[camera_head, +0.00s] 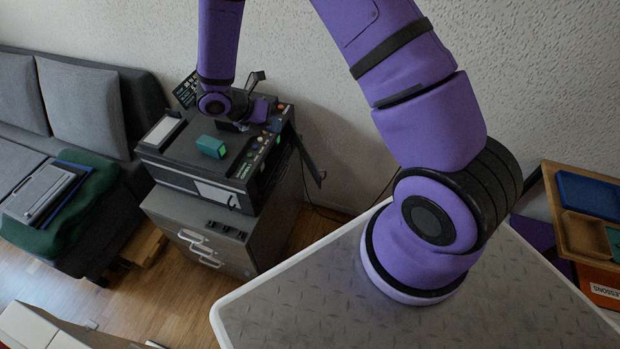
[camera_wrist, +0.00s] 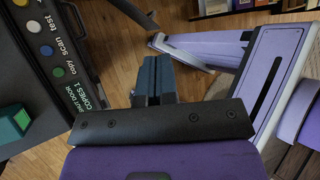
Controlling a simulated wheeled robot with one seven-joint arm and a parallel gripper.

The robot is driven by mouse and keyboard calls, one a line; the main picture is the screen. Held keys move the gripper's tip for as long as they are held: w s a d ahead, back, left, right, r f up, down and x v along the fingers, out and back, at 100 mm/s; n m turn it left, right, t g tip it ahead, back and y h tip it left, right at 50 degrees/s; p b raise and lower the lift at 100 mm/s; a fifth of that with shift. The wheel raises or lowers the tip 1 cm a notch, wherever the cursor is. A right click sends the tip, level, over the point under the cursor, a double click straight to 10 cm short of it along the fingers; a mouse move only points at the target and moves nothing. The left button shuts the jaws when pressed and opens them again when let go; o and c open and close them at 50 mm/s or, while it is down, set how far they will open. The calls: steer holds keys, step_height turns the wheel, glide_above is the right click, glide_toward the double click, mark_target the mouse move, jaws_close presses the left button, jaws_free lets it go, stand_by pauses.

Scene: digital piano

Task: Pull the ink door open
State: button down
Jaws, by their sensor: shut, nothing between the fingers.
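The black printer (camera_head: 218,150) stands on a grey cabinet, with coloured buttons and a small lit screen along its right edge. A thin dark flap (camera_head: 309,162) sticks out from its right side and looks like the ink door, standing ajar. In the wrist view a dark bar (camera_wrist: 134,14) juts out beyond the printer's edge and may be the same flap. My gripper (camera_wrist: 157,66) is shut and empty, beside the button panel (camera_wrist: 52,55) and over the floor. In the head view my wrist is over the printer's back right, and the fingertips are hard to make out.
A green block (camera_head: 211,147) lies on the printer's top. The grey cabinet (camera_head: 200,222) is below. A sofa (camera_head: 75,100) is at left and a textured wall behind. A wooden tray (camera_head: 575,228) is at far right. Wood floor shows between cabinet and my base.

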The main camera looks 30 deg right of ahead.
step_height(320, 180, down, 16)
steer(key=s+a+n, duration=0.3)
steer(key=n, duration=0.4)
glide_toward(317, 180)
step_height(317, 180, down, 5)
steer(key=d, duration=0.1)
steer(key=s+d, duration=0.1)
steer(key=d, duration=0.1)
steer(key=shift+h, duration=0.4)
steer(key=shift+s+d, duration=0.1)
steer(key=shift+d, duration=0.5)
steer(key=shift+n+t, duration=0.3)
